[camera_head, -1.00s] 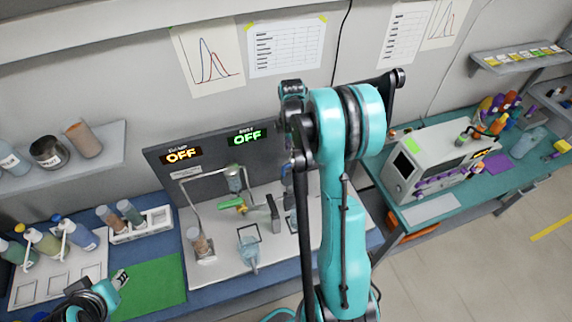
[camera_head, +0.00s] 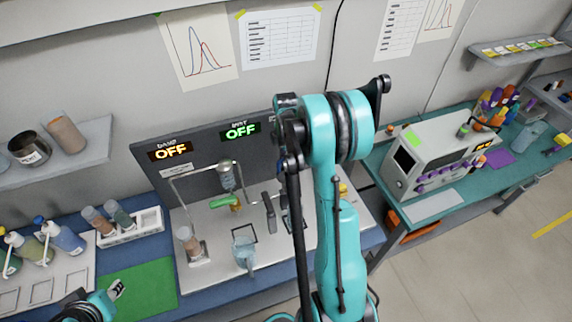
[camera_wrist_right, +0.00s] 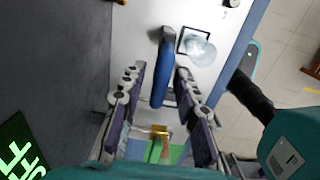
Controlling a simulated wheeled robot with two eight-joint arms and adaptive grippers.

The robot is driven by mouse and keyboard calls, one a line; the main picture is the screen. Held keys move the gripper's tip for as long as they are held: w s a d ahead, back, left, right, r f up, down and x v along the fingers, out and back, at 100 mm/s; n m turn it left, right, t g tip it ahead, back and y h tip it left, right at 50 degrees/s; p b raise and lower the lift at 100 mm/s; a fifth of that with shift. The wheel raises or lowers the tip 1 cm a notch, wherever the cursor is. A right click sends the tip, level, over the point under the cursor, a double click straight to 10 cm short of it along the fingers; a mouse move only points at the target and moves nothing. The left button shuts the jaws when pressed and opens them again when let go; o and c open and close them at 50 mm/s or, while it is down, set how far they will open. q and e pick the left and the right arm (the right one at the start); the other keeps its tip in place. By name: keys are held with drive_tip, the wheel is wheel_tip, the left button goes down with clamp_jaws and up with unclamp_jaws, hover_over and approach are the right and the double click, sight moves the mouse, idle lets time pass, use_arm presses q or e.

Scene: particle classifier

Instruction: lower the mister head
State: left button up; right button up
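The mister stands in front of the backboard, under the right-hand green "OFF" display (camera_head: 241,131). The arm hides much of that spot in the head view, so I cannot identify the mister head with certainty. In the right wrist view a blue handle (camera_wrist_right: 161,78) with a dark end lies between the fingers of my right gripper (camera_wrist_right: 161,72). Those fingers are spread, with gaps on both sides of the handle. The right gripper is hidden behind its arm in the head view. My left gripper (camera_head: 117,289) is at the lower left, over the green mat; its opening is unclear.
A clear beaker (camera_head: 244,252) stands on the white board, also seen in the right wrist view (camera_wrist_right: 200,48). A green-handled valve (camera_head: 226,202), a clear nozzle (camera_head: 227,177) and a dark upright lever (camera_head: 269,212) are close by. A brown vial (camera_head: 189,243) stands left.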

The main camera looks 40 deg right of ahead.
clamp_jaws()
drive_tip(key=shift+s+a, duration=0.2)
drive_tip(key=shift+s, duration=0.4)
drive_tip(key=shift+s+a, duration=0.2)
drive_tip(key=shift+s, duration=0.35)
drive_tip(key=shift+s+a+f+b, duration=0.1)
drive_tip(key=shift+s+a+b, duration=0.15)
drive_tip(key=shift+s, duration=0.35)
drive_tip(key=shift+s+a+b, duration=0.1)
drive_tip(key=shift+s+b, duration=0.2)
drive_tip(key=shift+s, duration=0.25)
